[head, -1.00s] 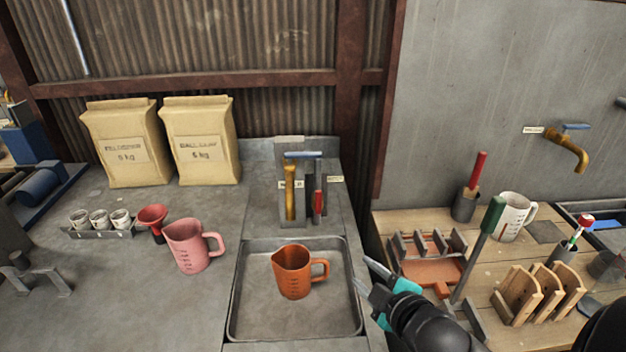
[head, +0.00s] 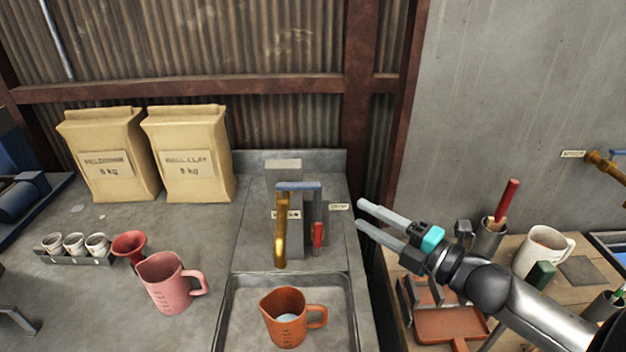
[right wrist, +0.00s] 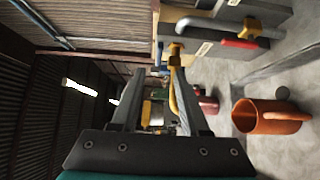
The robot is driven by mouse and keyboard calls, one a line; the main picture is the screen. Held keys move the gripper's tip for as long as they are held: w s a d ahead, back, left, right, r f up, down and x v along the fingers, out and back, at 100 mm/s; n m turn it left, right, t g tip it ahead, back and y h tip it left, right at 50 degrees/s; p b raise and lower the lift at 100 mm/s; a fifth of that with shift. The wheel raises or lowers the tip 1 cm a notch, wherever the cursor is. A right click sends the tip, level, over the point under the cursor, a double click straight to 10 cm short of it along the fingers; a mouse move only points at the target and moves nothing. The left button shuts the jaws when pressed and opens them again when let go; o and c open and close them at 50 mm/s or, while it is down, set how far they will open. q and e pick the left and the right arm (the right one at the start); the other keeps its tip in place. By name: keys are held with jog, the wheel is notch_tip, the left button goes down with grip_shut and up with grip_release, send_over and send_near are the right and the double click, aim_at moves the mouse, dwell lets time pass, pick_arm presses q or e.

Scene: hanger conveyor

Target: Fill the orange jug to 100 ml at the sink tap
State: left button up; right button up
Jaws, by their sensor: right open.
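The orange jug (head: 284,330) stands upright in the sink basin (head: 226,318), its handle to the right. A pale patch that looks like water shows inside it; its level against the marks is too small to read. The sink tap (head: 281,235) has a brass spout above and behind the jug, with a blue lever (head: 298,186) on top. No stream is visible. My right gripper (head: 360,214) is open and empty, right of the tap and apart from it. The right wrist view shows the jug (right wrist: 262,117) and brass tap (right wrist: 176,85). My left gripper is out of view.
A pink jug (head: 170,288), red funnel (head: 129,246) and small cups (head: 74,243) stand on the left counter. A red handle (head: 318,236) is beside the tap. Two clay bags (head: 188,155) stand behind. The wooden bench at right holds a white mug (head: 538,255) and tools.

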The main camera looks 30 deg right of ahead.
aim_at(315, 189)
jog(key=x, duration=1.2)
jog(key=shift+a, duration=0.1)
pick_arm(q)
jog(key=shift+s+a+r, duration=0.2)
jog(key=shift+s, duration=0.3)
pick_arm(e)
jog(key=shift+x, duration=1.2)
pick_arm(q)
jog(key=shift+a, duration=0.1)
pick_arm(e)
grip_shut()
